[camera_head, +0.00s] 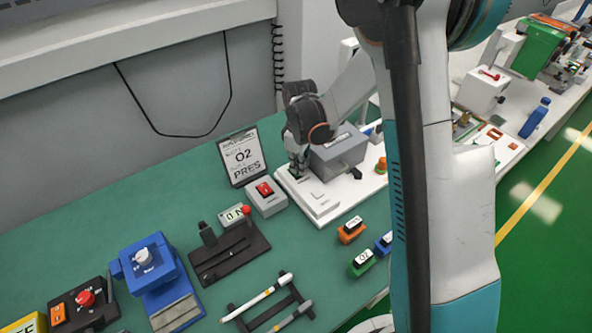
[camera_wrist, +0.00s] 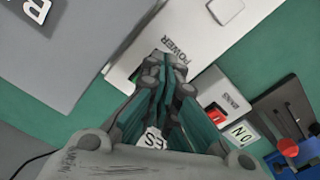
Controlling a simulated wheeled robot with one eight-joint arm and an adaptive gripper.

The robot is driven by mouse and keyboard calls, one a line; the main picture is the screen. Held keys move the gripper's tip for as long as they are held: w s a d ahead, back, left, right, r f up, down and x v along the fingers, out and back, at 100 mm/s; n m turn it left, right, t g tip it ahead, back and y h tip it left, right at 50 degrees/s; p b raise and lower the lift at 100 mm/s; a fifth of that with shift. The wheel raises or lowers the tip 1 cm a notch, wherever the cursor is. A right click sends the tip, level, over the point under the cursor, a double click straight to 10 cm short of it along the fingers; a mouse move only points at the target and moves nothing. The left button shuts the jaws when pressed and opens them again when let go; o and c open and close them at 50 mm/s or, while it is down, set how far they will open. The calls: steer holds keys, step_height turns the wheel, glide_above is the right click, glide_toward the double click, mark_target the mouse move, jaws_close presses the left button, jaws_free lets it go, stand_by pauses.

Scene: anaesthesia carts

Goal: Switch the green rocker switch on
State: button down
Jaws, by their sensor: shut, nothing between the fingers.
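My gripper (camera_head: 297,172) points down at the back left part of a white panel (camera_head: 322,209), with its fingers together and nothing held. In the wrist view the fingers of my gripper (camera_wrist: 168,75) reach toward the white panel (camera_wrist: 203,43), beside the printed word POWER. I cannot tell whether the fingertips touch anything.
A grey box (camera_head: 340,151) stands on the panel to the right of my gripper. A sign reading O2 PRES (camera_head: 240,157) stands behind.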

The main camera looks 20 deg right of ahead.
steer(key=shift+f, duration=0.2)
steer(key=shift+r, duration=0.15)
steer(key=shift+r+p, duration=1.85)
steer(key=shift+r, duration=1.55)
